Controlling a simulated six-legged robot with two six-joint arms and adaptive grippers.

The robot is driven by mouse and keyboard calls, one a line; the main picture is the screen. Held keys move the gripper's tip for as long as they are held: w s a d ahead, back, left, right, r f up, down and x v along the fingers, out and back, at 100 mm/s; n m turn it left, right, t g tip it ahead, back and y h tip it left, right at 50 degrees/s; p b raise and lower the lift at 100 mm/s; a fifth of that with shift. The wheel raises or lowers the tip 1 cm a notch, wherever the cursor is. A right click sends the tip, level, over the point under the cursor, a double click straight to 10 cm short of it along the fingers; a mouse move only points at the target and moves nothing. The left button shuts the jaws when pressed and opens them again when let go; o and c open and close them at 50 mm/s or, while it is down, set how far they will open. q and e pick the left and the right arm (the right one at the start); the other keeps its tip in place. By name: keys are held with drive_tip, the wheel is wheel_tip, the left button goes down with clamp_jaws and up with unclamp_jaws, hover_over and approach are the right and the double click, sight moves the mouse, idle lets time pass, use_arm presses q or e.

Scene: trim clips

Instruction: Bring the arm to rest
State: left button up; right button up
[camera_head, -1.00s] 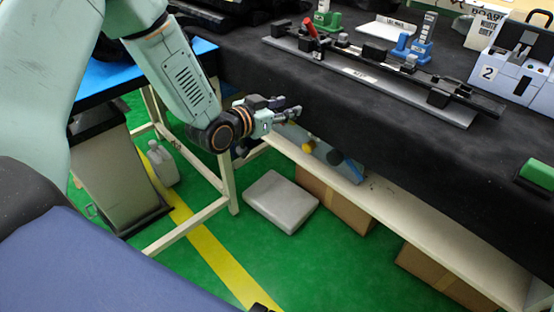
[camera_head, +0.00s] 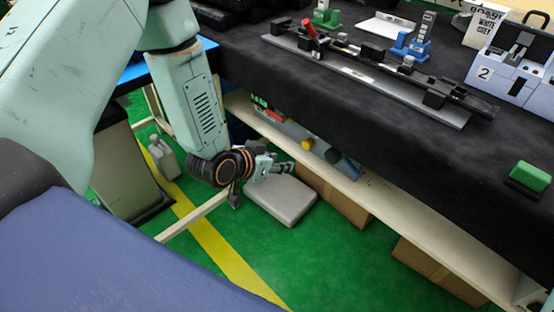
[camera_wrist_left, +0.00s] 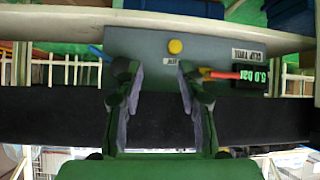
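My left arm comes in from the left in the head view. Its gripper (camera_head: 283,167) hangs below the table's front edge, in front of the lower shelf. In the left wrist view the two fingers (camera_wrist_left: 160,72) stand apart with nothing between them, so the gripper is open and empty. My right gripper is not in view.
The black-covered table (camera_head: 330,115) carries a rail fixture (camera_head: 375,78) and a grey box marked 2 (camera_head: 510,78). Below are the white shelf (camera_head: 390,198), a grey panel (camera_wrist_left: 220,50), a grey pad (camera_head: 282,200) and cardboard boxes (camera_head: 335,195). Green floor lies open in front.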

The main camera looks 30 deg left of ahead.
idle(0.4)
use_arm(q)
drive_tip(key=s+f+n+g+y, duration=0.1)
drive_tip(key=s+f+g, duration=0.2)
drive_tip(key=s, duration=0.7)
drive_tip(key=s+f+g+y, duration=0.1)
drive_tip(key=s+f+g, duration=0.2)
drive_tip(key=s, duration=0.8)
drive_tip(key=s+f+n+g+y, duration=0.1)
drive_tip(key=s+f+g, duration=0.3)
drive_tip(key=s, duration=0.7)
drive_tip(key=shift+s+d+f+n, duration=0.2)
drive_tip(key=shift+d+f+n, duration=0.1)
drive_tip(key=shift+f, duration=0.6)
